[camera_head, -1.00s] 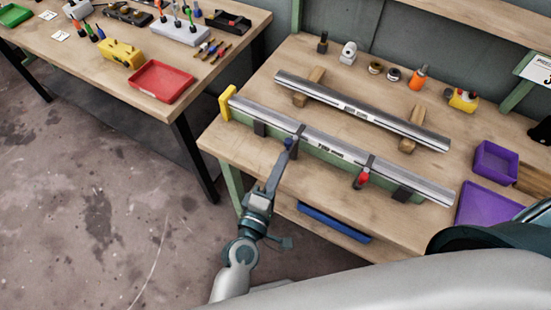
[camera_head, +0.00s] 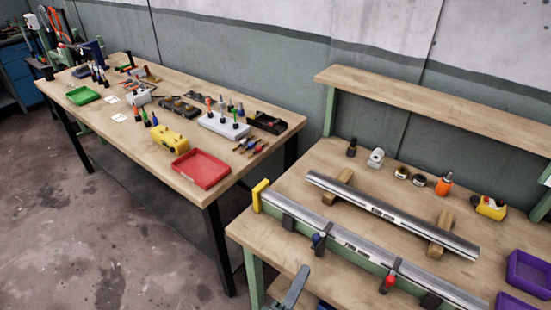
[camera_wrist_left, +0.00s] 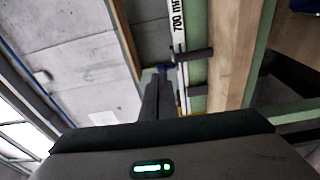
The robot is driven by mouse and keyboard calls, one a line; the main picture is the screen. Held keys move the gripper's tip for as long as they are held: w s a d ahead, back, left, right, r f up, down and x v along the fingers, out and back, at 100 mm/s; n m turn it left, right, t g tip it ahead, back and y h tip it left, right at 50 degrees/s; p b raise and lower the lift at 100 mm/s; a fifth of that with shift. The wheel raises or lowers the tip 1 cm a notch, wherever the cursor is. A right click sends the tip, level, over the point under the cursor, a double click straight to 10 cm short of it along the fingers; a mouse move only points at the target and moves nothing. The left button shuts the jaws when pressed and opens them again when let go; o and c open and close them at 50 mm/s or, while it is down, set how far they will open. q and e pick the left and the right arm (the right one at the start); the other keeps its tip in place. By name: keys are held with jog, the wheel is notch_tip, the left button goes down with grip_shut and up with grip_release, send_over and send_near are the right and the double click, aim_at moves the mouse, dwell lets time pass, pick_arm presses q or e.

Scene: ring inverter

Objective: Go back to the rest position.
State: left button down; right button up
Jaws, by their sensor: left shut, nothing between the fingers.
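My left gripper (camera_head: 303,270) shows at the bottom of the head view, in front of the right workbench's front edge. Its fingers are shut with nothing between them; they also show together in the left wrist view (camera_wrist_left: 158,80). It is apart from the blue-handled clamp (camera_head: 318,240) on the near metal bar (camera_head: 350,246). The red-handled clamp (camera_head: 390,280) sits farther right on that bar. A second metal bar (camera_head: 390,214) lies behind on two wooden blocks. My right gripper is out of view.
The right workbench (camera_head: 290,190) carries small bottles at the back and a purple bin (camera_head: 528,270) at right. Open floor (camera_head: 100,240) lies at lower left.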

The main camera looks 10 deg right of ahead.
pick_arm(q)
jog(key=s+a+f+m+g+y+b, duration=0.1)
jog(key=s+a+f+m+g+y, duration=0.3)
jog(key=f, duration=1)
jog(key=s+a+f+m+g+b, duration=0.1)
jog(key=s+a+f, duration=0.3)
jog(key=f, duration=0.9)
jog(key=s+a+f+m+g+y, duration=0.15)
jog(key=a+f, duration=0.45)
jog(key=f, duration=0.8)
jog(key=s+a+f+m+g+y, duration=0.1)
jog(key=s+a+f+m+g, duration=0.1)
jog(key=s+a+f, duration=0.4)
jog(key=s+a+f+m+g+y+b, duration=0.1)
jog(key=s+a+f+m+g+y, duration=0.1)
jog(key=s+a+f, duration=0.5)
jog(key=s+a+f+m+g+y+b, duration=0.1)
jog(key=s+a+f, duration=0.6)
jog(key=s, duration=0.8)
jog(key=a+m+g+y, duration=0.1)
jog(key=a+g, duration=0.1)
jog(key=a, duration=0.1)
jog(key=shift+s+a, duration=0.2)
jog(key=shift+s, duration=0.2)
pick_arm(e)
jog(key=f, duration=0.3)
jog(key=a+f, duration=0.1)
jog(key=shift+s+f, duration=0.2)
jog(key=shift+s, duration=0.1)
